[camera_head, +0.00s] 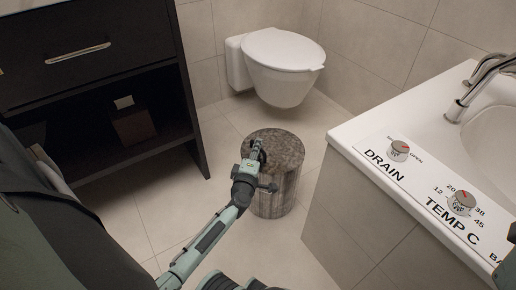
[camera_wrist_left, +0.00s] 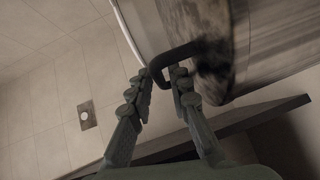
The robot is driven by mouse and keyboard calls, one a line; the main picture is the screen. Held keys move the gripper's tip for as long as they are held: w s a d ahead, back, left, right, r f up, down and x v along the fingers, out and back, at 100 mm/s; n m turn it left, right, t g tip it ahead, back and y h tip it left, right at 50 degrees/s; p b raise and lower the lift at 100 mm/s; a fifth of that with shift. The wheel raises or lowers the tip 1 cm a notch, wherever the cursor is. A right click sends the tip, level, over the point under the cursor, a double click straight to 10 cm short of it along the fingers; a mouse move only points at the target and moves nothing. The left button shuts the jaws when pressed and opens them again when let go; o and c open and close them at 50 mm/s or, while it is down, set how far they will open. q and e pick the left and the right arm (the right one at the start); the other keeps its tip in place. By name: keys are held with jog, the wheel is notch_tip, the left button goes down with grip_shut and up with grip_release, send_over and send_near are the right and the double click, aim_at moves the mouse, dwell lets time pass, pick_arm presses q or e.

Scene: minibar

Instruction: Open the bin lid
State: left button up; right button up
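The bin (camera_head: 287,190) is a brown-grey, mottled cylinder standing on the tiled floor in the middle of the head view. Its lid (camera_head: 285,148) lies flat on top and looks closed. My left gripper (camera_head: 257,148) reaches over the lid's left part and hides some of it. In the left wrist view, the dark curved handle (camera_wrist_left: 182,52) on the bin lies at my left fingertips (camera_wrist_left: 160,74). The fingers are apart, with the handle's end between their tips; I cannot tell whether they touch it. My right gripper cannot be made out.
A white wall toilet (camera_head: 283,65) hangs behind the bin. A dark cabinet (camera_head: 90,60) with an open shelf stands at left. A white sink counter (camera_head: 375,125) with knobs and a tap is at right. Floor between is clear.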

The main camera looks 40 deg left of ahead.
pick_arm(q)
jog(key=shift+w+a, duration=0.2)
jog(key=shift+w, duration=0.25)
jog(key=shift+c, duration=0.5)
grip_shut()
